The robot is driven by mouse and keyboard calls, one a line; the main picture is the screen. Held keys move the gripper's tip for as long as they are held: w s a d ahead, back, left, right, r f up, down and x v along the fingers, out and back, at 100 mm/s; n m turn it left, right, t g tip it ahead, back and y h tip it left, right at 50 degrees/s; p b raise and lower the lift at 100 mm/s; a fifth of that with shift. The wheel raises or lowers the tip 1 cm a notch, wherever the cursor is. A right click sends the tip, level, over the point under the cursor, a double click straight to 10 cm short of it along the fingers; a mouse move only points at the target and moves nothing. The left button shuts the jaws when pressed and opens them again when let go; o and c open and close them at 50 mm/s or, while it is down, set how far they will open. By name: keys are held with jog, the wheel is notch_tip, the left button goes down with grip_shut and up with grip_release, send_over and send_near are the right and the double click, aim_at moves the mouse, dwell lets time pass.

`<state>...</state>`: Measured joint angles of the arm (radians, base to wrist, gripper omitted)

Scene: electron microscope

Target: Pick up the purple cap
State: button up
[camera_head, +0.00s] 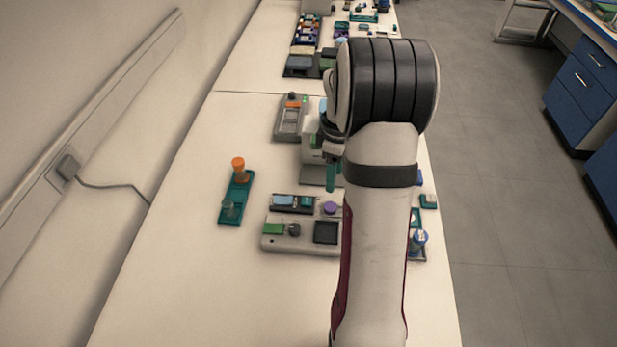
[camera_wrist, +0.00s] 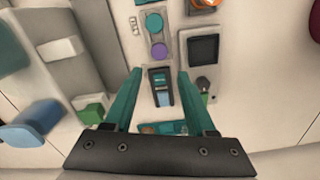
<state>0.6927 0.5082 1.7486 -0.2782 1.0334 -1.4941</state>
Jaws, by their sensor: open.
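In the head view a teal finger of my gripper (camera_head: 332,175) shows above the panel, behind the cap.
A teal round piece (camera_wrist: 154,22) sits close beyond the cap. A dark screen (camera_wrist: 203,48) and a black knob (camera_wrist: 203,85) are to its right. A teal rack with an orange-topped vial (camera_head: 238,168) stands left of the panel. The table's left side is mostly clear.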

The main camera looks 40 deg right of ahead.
aim_at(331, 207)
notch_tip(331, 207, down, 12)
jog(key=shift+r, duration=0.15)
grip_shut()
